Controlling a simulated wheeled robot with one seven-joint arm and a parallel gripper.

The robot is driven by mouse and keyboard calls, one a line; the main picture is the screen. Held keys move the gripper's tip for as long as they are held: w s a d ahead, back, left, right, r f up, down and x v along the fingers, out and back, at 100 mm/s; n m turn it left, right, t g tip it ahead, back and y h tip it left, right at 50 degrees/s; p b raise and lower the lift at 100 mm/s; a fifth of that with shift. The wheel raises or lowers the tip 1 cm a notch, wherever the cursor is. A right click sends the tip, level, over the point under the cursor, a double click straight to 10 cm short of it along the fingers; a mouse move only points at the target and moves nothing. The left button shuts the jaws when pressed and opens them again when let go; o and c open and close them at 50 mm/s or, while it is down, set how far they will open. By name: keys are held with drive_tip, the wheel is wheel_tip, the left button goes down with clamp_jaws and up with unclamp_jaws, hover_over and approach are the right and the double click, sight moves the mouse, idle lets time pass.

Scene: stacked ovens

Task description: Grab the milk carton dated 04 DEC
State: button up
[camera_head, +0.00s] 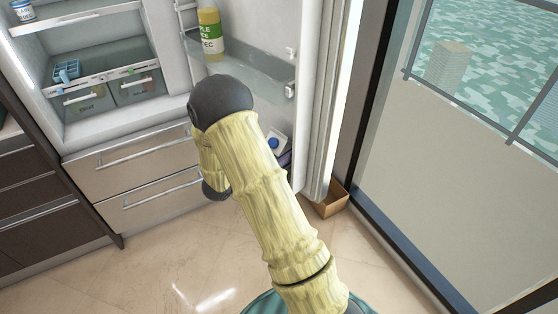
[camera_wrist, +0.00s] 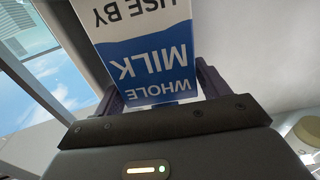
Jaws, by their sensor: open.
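A milk carton (camera_wrist: 148,50), white and blue, fills the upper middle of the wrist view. It appears upside down there, reading "WHOLE MILK" and "USE BY"; the date is out of frame. My gripper (camera_wrist: 160,88) is open, with one dark finger on each side of the carton. I cannot tell whether the fingers touch it. In the head view, a white carton top with a blue cap (camera_head: 273,142) shows beside my arm, low in the open fridge door. My gripper is mostly hidden behind my arm there.
A juice bottle (camera_head: 210,32) stands on the door shelf above. The open fridge (camera_head: 100,50) has a blue item (camera_head: 67,71) and clear drawers at left. A window is at right. A small brown box (camera_head: 331,200) sits on the floor by the door.

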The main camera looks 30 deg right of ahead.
drive_tip(key=shift+w+d, duration=0.2)
drive_tip(key=shift+d, duration=0.35)
drive_tip(key=shift+c, duration=0.4)
clamp_jaws()
drive_tip(key=shift+r, duration=0.1)
